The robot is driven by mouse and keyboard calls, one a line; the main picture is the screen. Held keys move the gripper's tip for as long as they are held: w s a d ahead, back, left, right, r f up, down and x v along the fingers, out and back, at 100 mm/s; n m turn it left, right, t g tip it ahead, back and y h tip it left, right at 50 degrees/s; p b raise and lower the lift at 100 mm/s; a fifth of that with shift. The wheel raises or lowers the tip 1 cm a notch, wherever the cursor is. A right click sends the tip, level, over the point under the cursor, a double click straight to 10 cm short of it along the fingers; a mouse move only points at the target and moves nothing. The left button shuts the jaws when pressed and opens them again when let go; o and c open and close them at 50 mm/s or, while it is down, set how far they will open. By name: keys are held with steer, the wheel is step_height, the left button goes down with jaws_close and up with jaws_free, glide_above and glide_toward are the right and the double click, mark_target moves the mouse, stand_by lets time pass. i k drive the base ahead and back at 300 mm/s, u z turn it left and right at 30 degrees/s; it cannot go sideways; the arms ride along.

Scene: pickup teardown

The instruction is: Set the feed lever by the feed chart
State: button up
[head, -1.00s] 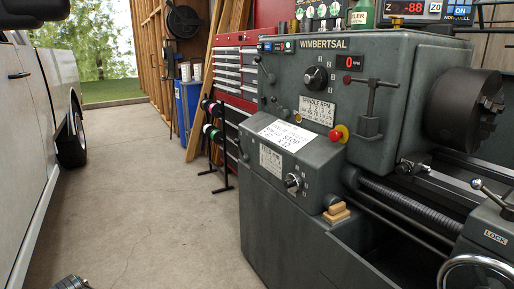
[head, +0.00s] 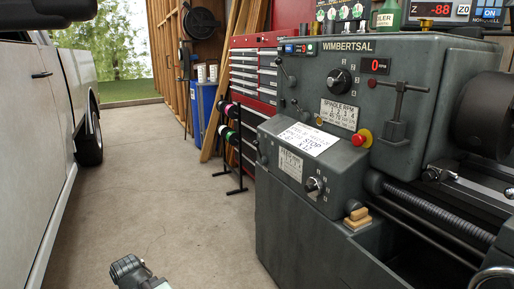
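A grey-green lathe (head: 345,240) fills the right half of the head view. On its feed box a small printed plate (head: 290,163), seemingly the feed chart, is on the front face; its text is too small to read. A dark round selector with a pale pointer (head: 315,185) sits to its right, with small marks around it. A small lever (head: 260,152) is at the box's left end. I cannot tell which is the feed lever. A dark piece of my arm (head: 130,272) shows at the bottom edge, clear of the lathe; no gripper fingers are visible.
A handwritten white card (head: 307,139) lies on the feed box top. A red stop button (head: 362,138) and wooden blocks (head: 357,219) are close by. A black stand (head: 232,150) is left of the lathe. Open concrete floor (head: 165,210) separates it from a white vehicle (head: 32,130).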

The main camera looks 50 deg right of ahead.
mark_target(262, 160)
steer(key=i, duration=1)
steer(key=z, duration=0.05)
